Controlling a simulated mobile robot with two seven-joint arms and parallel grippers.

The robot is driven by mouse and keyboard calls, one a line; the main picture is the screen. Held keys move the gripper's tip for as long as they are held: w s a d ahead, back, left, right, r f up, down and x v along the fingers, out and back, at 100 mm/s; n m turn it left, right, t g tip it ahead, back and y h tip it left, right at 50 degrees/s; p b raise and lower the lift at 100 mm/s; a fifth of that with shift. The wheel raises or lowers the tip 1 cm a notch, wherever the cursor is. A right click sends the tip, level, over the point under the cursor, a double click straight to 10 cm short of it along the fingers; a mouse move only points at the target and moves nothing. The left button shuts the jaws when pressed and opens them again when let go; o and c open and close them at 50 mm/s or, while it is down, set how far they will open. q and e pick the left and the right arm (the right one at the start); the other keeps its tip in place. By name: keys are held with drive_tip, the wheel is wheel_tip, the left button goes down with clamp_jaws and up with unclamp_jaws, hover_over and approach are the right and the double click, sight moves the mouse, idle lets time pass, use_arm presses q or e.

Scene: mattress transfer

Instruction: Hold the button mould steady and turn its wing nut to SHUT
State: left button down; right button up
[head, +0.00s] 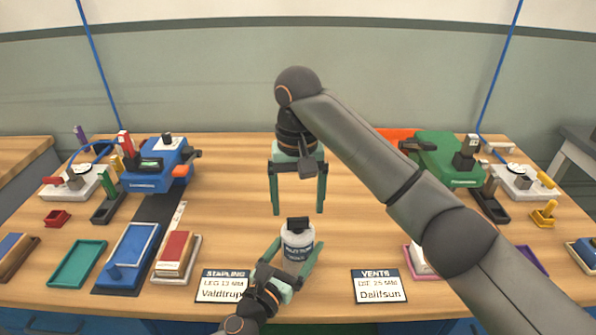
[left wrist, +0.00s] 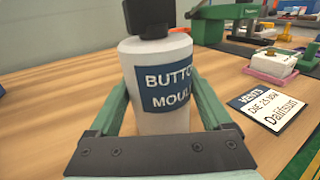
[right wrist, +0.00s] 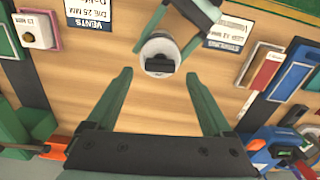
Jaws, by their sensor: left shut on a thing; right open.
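The button mould (head: 297,243) is a white-grey cylinder with a dark blue label, standing upright on the wooden table. Its label reads "BUTTON MOULD" in the left wrist view (left wrist: 158,100). The black wing nut (head: 298,224) sits on its top; it shows as a dark bar in the right wrist view (right wrist: 159,64). I see no SHUT mark. My left gripper (head: 297,262) is shut on the mould's body, with a green finger on each side. My right gripper (head: 298,210) is open and empty, pointing down above and behind the mould, apart from the nut.
A "STAPLING" card (head: 224,286) and a "VENTS" card (head: 379,286) lie left and right of the mould. A blue machine (head: 156,165) stands back left, a green machine (head: 445,160) back right. Trays and blocks line both sides.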

sight(298, 219)
use_arm(q)
drive_tip(key=shift+r, duration=0.15)
use_arm(e)
wheel_tip(298, 219, up, 9)
drive_tip(key=shift+f, duration=0.2)
use_arm(q)
unclamp_jaws()
drive_tip(key=shift+s, duration=0.1)
